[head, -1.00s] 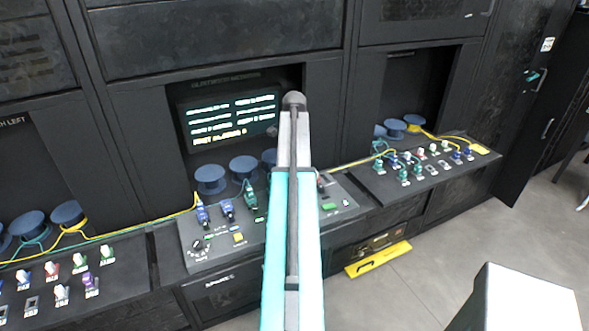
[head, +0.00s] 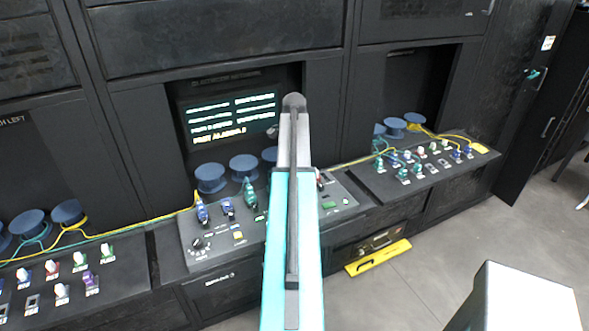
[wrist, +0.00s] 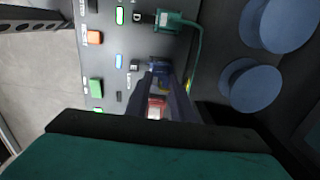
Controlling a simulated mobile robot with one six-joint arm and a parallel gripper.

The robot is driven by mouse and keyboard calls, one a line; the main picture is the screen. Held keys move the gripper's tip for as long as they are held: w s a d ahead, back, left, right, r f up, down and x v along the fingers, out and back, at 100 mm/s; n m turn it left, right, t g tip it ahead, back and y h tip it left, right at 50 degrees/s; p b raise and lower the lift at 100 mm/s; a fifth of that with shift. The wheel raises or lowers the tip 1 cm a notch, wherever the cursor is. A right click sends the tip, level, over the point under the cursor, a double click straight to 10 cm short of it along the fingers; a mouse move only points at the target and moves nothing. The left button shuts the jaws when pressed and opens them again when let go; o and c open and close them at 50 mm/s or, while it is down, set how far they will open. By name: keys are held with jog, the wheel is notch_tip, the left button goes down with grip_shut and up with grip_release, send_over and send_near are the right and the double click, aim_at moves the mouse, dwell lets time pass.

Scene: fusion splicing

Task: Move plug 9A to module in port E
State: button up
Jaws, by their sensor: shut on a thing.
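A blue part (wrist: 158,67) shows at the fingertips, with a bit of yellow between the fingers. My gripper is shut on a plug, mostly hidden by the fingers; I cannot read its label. A red and white part (wrist: 156,106) shows just behind the fingertips. A green plug (wrist: 176,19) with a green cable sits in the neighbouring port. In the head view my arm hides the gripper and the port E area.
Blue spools (head: 210,178) stand behind the centre panel (head: 200,262), under a lit display (head: 232,115). Blue plugs (head: 203,214) sit at its left. Side panels carry more plugs, including a purple one (head: 90,279). A yellow cable runs along the panels' back.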

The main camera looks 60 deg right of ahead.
jog(key=o, duration=1)
jog(key=shift+r, duration=0.1)
notch_tip(320, 180, up, 12)
jog(key=shift+f, duration=0.1)
dwell(0.9)
